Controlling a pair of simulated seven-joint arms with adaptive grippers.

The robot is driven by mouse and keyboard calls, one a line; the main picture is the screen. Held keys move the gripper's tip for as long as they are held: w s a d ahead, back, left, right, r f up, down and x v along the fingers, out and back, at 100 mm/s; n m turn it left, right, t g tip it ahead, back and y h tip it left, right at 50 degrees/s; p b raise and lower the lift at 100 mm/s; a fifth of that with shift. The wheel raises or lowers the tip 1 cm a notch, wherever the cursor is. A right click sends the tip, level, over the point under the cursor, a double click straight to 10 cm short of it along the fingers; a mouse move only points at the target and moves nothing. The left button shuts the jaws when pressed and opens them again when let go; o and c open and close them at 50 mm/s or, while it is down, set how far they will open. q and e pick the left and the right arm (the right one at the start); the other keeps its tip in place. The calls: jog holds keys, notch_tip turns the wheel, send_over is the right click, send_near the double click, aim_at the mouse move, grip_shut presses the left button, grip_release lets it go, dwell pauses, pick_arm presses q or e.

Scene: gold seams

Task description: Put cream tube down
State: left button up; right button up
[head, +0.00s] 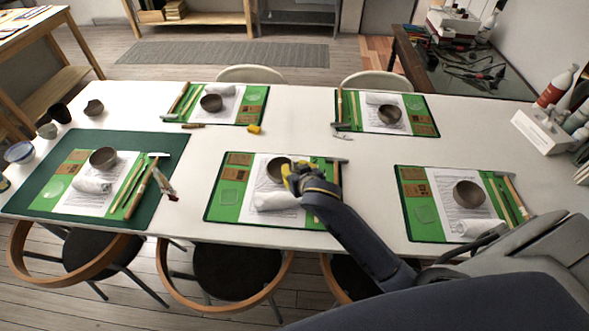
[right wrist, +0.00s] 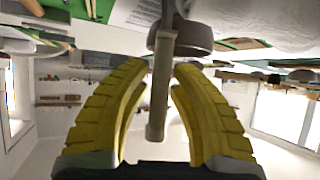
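My right gripper (head: 288,172) is low over the middle front mat (head: 228,198), beside the brown bowl (head: 275,166) and above the white roll (head: 276,201). In the right wrist view its yellow fingers (right wrist: 160,72) are close on both sides of a slim cream-grey tube (right wrist: 158,95), which lies between the fingertips and points back toward the palm. The bowl (right wrist: 195,38) shows just behind the tube. In the head view the gripper hides the tube, so I cannot tell whether the tube touches the mat. My left gripper is not in view.
Other green mats with papers, bowls and rolls lie on the white table (head: 300,107). A white caddy (head: 541,131) with bottles stands at the right.

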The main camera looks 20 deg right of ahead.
jog(key=shift+o, duration=0.8)
jog(key=shift+r, duration=0.1)
jog(key=shift+r, duration=0.15)
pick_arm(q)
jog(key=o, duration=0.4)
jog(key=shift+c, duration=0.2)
pick_arm(e)
jog(key=v, duration=1.2)
